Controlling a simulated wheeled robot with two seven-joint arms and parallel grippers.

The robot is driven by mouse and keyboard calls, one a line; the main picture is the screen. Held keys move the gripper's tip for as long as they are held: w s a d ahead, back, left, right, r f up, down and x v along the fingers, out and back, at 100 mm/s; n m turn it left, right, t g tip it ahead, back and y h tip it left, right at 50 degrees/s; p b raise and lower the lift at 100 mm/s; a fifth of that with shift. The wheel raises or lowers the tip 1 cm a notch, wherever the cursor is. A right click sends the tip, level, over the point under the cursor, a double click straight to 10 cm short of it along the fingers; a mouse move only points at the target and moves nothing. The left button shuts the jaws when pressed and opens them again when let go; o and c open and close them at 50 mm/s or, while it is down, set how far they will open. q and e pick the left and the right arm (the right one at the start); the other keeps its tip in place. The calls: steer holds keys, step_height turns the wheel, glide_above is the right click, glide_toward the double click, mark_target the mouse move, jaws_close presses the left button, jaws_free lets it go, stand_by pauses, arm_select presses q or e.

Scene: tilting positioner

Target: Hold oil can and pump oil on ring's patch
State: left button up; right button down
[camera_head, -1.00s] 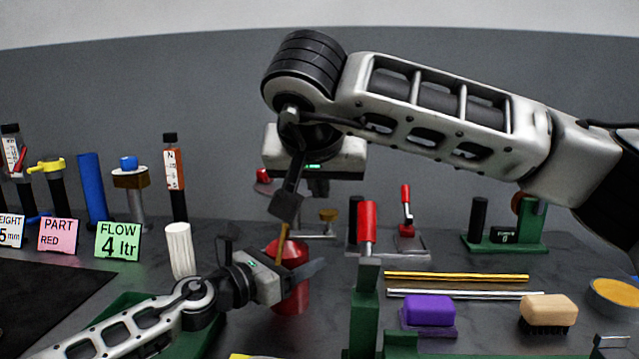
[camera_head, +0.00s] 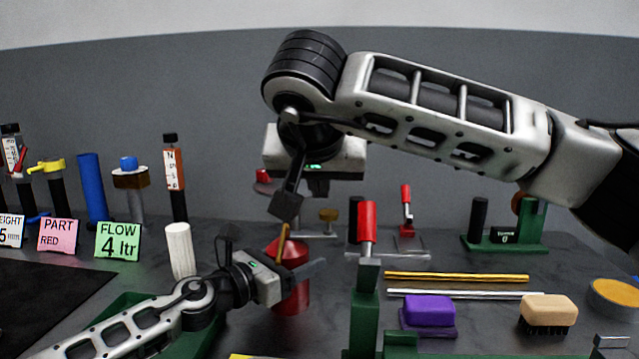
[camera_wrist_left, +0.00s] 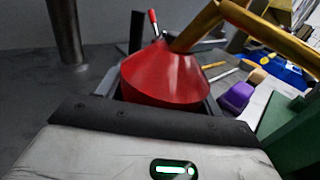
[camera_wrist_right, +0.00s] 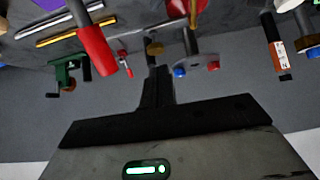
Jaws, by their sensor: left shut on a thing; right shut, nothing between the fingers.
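The oil can (camera_head: 292,295) is red with a cone-shaped top and a gold spout (camera_head: 283,243). My left gripper (camera_head: 305,272) is shut around it, low at the centre of the head view. In the left wrist view the red cone (camera_wrist_left: 165,75) sits between the fingers, its gold spout (camera_wrist_left: 200,25) slanting to the upper right. My right gripper (camera_head: 285,205) is shut and empty, pointing down just above the spout; whether it touches the can is unclear. Its closed fingers (camera_wrist_right: 157,85) also show in the right wrist view. I cannot make out the ring's patch.
A green stand with a red handle (camera_head: 367,228) rises close to the right of the can. A gold rod (camera_head: 455,277), a purple block (camera_head: 430,310) and a tan brush (camera_head: 548,310) lie further right. A white cylinder (camera_head: 180,250) and label cards (camera_head: 118,241) stand left.

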mark_target(328, 215)
steer(key=w+d+r+m, duration=0.2)
steer(key=w+r+m, duration=0.35)
steer(key=m, duration=0.25)
steer(key=shift+y, duration=0.4)
steer(key=shift+w+f, duration=0.2)
steer(key=shift+f, duration=2)
steer(key=shift+w+f, duration=0.2)
steer(key=shift+f, duration=2)
steer(key=shift+f, duration=0.1)
steer(key=shift+f, duration=0.4)
